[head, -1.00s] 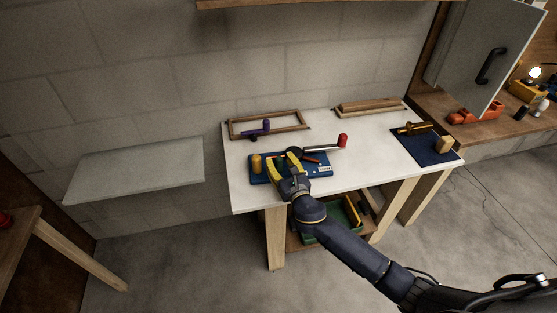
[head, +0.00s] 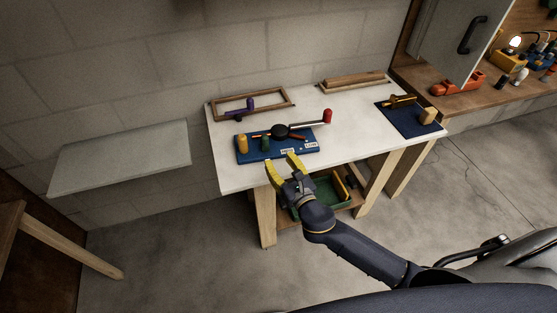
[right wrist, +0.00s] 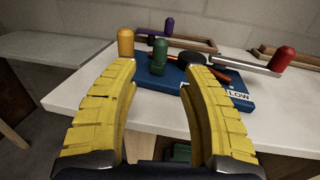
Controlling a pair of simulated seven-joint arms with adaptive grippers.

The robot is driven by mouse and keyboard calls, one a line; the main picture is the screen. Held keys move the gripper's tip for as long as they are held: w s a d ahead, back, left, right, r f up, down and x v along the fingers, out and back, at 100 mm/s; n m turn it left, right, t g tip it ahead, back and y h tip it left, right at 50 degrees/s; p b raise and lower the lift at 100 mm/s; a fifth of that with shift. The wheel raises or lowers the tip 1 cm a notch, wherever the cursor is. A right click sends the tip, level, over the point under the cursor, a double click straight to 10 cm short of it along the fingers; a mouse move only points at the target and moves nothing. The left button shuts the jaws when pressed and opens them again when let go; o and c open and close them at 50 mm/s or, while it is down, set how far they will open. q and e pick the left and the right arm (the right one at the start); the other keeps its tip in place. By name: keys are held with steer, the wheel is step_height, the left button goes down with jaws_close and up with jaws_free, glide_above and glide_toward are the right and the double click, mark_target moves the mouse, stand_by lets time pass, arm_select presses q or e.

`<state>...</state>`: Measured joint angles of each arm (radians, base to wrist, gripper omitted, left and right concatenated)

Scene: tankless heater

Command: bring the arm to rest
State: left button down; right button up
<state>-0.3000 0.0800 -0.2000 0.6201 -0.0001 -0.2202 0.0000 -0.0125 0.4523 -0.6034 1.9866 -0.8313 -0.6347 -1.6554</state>
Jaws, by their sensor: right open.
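My right gripper (head: 283,169) is open and empty, with yellow padded fingers. In the head view it is just off the front edge of the white table (head: 353,152). In the right wrist view its fingers (right wrist: 160,85) spread apart, with the blue board beyond them and nothing between the tips. The blue board (head: 297,149) lies on the table with a yellow peg (head: 243,143), a green peg (head: 266,144) and a dark round part (head: 281,131) on it. A metal lever with a red knob (head: 328,116) extends from there to the right. My left gripper is not seen.
Wooden frames lie at the table's back, one with a purple-handled part (head: 240,107). A green tray (head: 327,196) sits on the lower shelf. A grey shelf (head: 120,157) is on the wall at left.

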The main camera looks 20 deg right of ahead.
stand_by(0.3)
steer(key=s+d+f+m+g+h, duration=0.3)
steer(key=s+d+m+g, duration=0.15)
steer(key=s+m, duration=0.5)
steer(key=s+d+f+m+g+h, duration=0.25)
steer(key=s+d+m, duration=0.35)
steer(key=s+m, duration=0.4)
steer(key=s+d+f+m+g+h, duration=0.25)
steer(key=s+d+m+g, duration=0.2)
steer(key=s+m, duration=0.55)
steer(key=a+f+m+g+y, duration=0.1)
steer(key=a+f+y, duration=0.15)
steer(key=f, duration=1.35)
steer(key=a+f+m+g+y, duration=0.1)
steer(key=a+f, duration=0.2)
steer(key=f, duration=1.4)
steer(key=s+f+m+g+y, duration=0.1)
steer(key=s+f+m+g, duration=0.1)
steer(key=s+f, duration=1.7)
steer(key=s+g, duration=0.1)
steer(key=s, duration=0.2)
steer(key=shift+m, duration=0.35)
